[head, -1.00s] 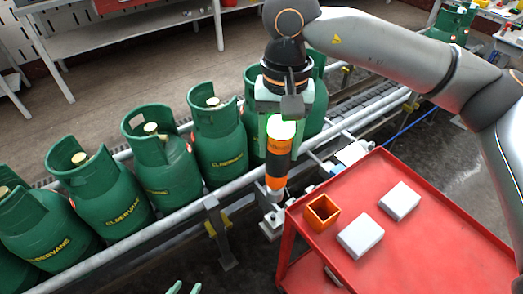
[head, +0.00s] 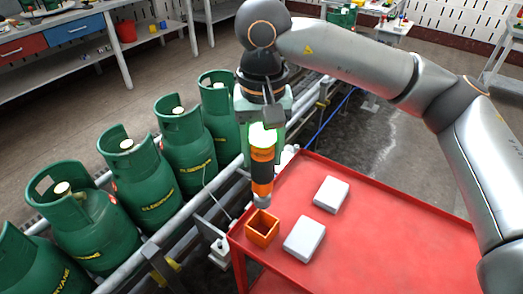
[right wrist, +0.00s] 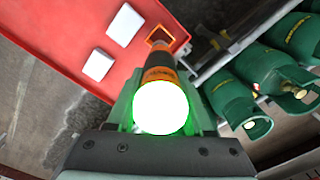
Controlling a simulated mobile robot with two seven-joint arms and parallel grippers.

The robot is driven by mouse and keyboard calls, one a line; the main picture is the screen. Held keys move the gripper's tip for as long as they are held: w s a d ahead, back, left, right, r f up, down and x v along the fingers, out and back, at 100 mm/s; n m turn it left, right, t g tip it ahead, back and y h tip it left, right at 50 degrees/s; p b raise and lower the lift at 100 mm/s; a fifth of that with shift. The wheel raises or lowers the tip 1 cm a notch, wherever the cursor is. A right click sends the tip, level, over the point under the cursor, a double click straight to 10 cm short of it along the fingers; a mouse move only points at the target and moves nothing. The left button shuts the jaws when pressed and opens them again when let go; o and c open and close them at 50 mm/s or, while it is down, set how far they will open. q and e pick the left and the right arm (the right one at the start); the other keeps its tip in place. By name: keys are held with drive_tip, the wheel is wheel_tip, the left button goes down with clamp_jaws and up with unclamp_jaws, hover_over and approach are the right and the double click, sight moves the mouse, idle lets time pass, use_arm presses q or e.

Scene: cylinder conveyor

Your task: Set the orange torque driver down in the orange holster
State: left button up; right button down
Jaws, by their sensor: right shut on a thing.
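The orange and black torque driver (head: 262,172) hangs upright from my right gripper (head: 262,132), which is shut on its upper part. Its top glows white with a green rim. The orange holster (head: 262,229) is an open square box on the near left corner of the red cart. In the head view the driver's grey tip is just above the holster's far rim; whether they touch I cannot tell. In the right wrist view the driver (right wrist: 160,72) points toward the holster (right wrist: 160,36) and partly covers it. My left gripper is not in view.
Two white boxes, one nearer (head: 304,239) and one farther (head: 331,195), lie on the red cart (head: 400,225) right of the holster. Several green gas cylinders (head: 140,185) stand along the conveyor rail at left. The cart's right part is clear.

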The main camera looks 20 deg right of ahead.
sight(262, 173)
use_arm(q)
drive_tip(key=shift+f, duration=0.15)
use_arm(e)
drive_tip(key=shift+f+b, duration=0.4)
drive_tip(key=shift+b, duration=0.15)
drive_tip(key=shift+f+b, duration=0.65)
drive_tip(key=shift+f, duration=0.1)
drive_tip(key=shift+f+b, duration=0.7)
drive_tip(key=shift+f, duration=0.1)
drive_tip(key=shift+f+b, duration=0.35)
drive_tip(key=shift+f, duration=0.1)
use_arm(q)
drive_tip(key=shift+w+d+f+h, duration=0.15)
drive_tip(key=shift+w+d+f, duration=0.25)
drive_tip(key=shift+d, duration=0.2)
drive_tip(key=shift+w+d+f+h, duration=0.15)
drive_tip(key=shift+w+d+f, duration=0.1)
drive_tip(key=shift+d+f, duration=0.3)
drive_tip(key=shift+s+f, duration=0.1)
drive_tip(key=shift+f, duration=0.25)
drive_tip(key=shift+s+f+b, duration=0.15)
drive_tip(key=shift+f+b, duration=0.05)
drive_tip(key=shift+b, duration=0.15)
use_arm(e)
drive_tip(key=shift+f, duration=0.15)
